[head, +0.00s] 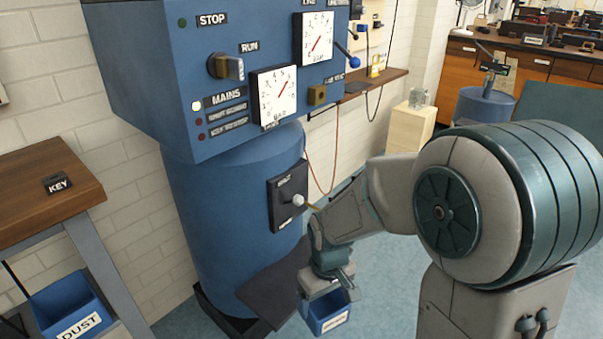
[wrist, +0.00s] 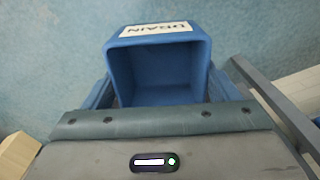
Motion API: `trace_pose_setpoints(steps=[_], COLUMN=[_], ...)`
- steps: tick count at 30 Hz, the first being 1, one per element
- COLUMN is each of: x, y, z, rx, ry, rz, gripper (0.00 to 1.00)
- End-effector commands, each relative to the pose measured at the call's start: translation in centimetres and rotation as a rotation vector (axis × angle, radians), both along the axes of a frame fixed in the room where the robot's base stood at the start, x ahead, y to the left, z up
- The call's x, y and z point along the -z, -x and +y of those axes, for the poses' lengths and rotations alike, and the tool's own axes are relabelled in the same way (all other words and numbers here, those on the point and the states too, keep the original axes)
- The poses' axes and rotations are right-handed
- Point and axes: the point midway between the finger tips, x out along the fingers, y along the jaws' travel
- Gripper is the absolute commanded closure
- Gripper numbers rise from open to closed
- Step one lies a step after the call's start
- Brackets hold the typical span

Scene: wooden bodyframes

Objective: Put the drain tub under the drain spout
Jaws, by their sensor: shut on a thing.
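The drain tub (wrist: 157,78) is a blue, square, open-topped tub with a white DRAIN label, and it is empty inside. In the head view the tub (head: 327,313) is low beside the blue machine, partly hidden by my arm. My gripper (wrist: 160,98) is shut on the tub, a finger on each side; in the head view my gripper (head: 328,285) points down at it. The blue machine (head: 215,205) carries a dark panel (head: 288,195) with a white knob on its drum. I cannot make out a drain spout for certain.
A dark flat plate (head: 268,288) juts from the machine's foot, just left of the tub. A wooden table (head: 45,185) with a KEY block stands left, above a blue DUST tub (head: 72,305). In the wrist view a grey bar (wrist: 275,100) runs right of the tub.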

Motion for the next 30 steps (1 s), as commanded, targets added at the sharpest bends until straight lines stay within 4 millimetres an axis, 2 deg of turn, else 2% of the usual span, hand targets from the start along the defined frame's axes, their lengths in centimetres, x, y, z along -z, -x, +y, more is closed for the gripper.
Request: trace_pose_setpoints(steps=[1, 6, 12, 23, 30], x=[-0.1, 0.0, 0.1, 0.4, -0.6], y=[-1.5, -6.0, -9.4, -12.5, -12.3], z=[-0.7, -3.7, -6.8, -10.5, -10.3], rx=[0.052, 0.229, 0.38, 0.528, 0.524], ry=[-0.002, 0.001, 0.008, 0.021, 0.021], rz=[-0.002, -0.001, -0.002, -0.004, -0.002], gripper=[0.81, 0.81, 0.81, 0.81, 0.81])
